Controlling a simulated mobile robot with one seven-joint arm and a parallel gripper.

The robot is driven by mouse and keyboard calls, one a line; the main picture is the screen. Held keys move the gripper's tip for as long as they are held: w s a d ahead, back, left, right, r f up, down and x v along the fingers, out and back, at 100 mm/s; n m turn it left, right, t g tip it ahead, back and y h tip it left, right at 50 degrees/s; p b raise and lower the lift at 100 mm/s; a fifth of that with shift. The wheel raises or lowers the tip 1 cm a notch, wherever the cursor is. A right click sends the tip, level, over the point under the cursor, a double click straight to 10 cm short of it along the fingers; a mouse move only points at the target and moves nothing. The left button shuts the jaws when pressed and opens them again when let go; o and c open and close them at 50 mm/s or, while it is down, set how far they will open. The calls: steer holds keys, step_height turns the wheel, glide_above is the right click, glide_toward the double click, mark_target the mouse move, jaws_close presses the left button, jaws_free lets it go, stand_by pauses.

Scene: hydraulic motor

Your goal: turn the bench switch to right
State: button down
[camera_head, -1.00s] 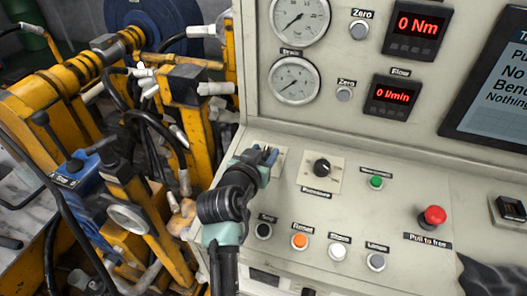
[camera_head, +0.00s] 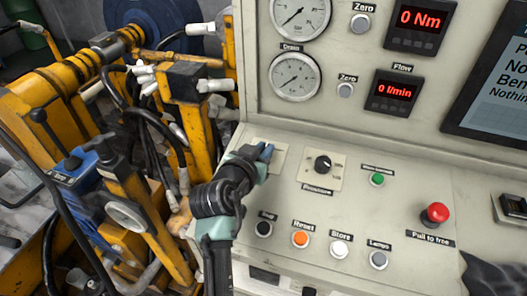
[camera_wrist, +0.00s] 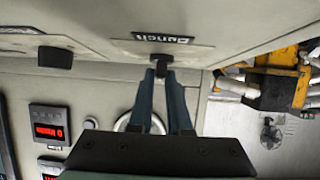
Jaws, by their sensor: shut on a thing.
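The bench switch (camera_wrist: 161,60) is a small dark knob on a pale plate labelled "Bench", which reads upside down in the wrist view. My gripper (camera_wrist: 162,76) has its two blue fingers close together at the knob, shut on it. In the head view my gripper (camera_head: 264,152) is at the left end of the sloped panel, over the switch plate (camera_head: 279,157). There the gripper hides the knob. I cannot tell which way the knob points.
A black pressure knob (camera_head: 323,164) and a green button (camera_head: 377,179) lie to the right. Several push buttons, including an orange one (camera_head: 300,239), are in front. A red stop button (camera_head: 437,213) stands farther right. Yellow machinery (camera_head: 75,100) with hoses is on the left.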

steer(key=m+h+b, duration=0.1)
steer(key=b, duration=0.1)
steer(key=m+h+b, duration=0.1)
steer(key=b, duration=0.1)
steer(key=shift+w+a+f+g, duration=0.15)
steer(key=shift+a+f+g, duration=0.05)
steer(key=shift+f+g, duration=0.2)
steer(key=m+g+h+b, duration=0.1)
steer(key=m+h+b, duration=0.1)
steer(key=m+b, duration=0.1)
steer(key=shift+r+g+b, duration=0.1)
steer(key=shift+g+b, duration=0.2)
steer(key=shift+b, duration=0.45)
steer(key=m+g+b, duration=0.1)
steer(key=m+g+h+b, duration=0.1)
steer(key=b, duration=0.1)
steer(key=m+g+h+b, duration=0.1)
steer(key=m, duration=0.1)
steer(key=shift+w+a+r+g, duration=0.1)
steer(key=shift+w+r+g, duration=0.05)
steer(key=shift+r+g, duration=0.15)
steer(key=shift+h+b, duration=0.3)
steer(key=shift+b, duration=0.05)
steer(key=c, duration=0.9)
jaws_free()
steer(key=shift+o, duration=0.2)
